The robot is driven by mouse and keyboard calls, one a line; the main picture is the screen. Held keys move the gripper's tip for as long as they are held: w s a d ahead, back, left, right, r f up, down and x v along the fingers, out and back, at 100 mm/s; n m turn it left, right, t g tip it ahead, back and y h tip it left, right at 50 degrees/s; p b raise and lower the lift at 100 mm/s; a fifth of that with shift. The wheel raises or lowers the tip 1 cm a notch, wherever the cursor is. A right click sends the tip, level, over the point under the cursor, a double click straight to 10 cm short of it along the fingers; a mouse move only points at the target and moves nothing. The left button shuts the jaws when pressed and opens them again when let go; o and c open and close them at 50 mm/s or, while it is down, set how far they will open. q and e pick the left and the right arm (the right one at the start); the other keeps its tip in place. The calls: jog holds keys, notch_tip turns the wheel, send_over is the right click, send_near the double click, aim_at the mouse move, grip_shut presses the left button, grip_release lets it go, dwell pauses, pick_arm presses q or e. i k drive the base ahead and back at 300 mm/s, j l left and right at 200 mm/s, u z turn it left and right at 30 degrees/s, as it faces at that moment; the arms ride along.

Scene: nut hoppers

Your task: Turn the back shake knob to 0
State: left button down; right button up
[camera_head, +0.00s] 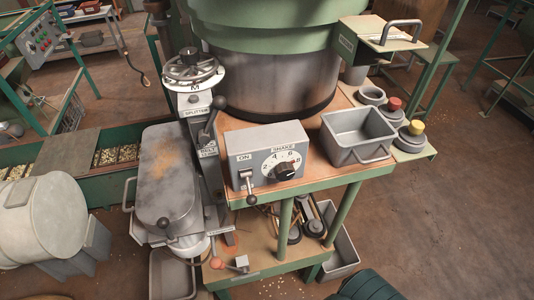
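The black shake knob (285,170) sits on the front face of a grey control box (268,158) marked SHAKE. Its white dial (272,162) shows numbers including 2, 4, 6 and 8. The knob's pointer seems to face right, near the 8, but it is too small to be sure. An ON lever (249,188) with a dark ball end is left of the dial on the same box. The box stands on an orange-brown tabletop. Only this one shake knob shows. Neither of my grippers is in view.
A grey open bin (357,135) stands right of the box, and a large green and metal drum (275,70) stands behind it. A handwheel (193,70) and levers rise at the left. Red-capped (394,104) and yellow-capped weights stand at the right. Space in front of the dial is clear.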

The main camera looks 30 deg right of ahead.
aim_at(285, 171)
jog(key=k+l+z, duration=0.1)
jog(key=z, duration=1)
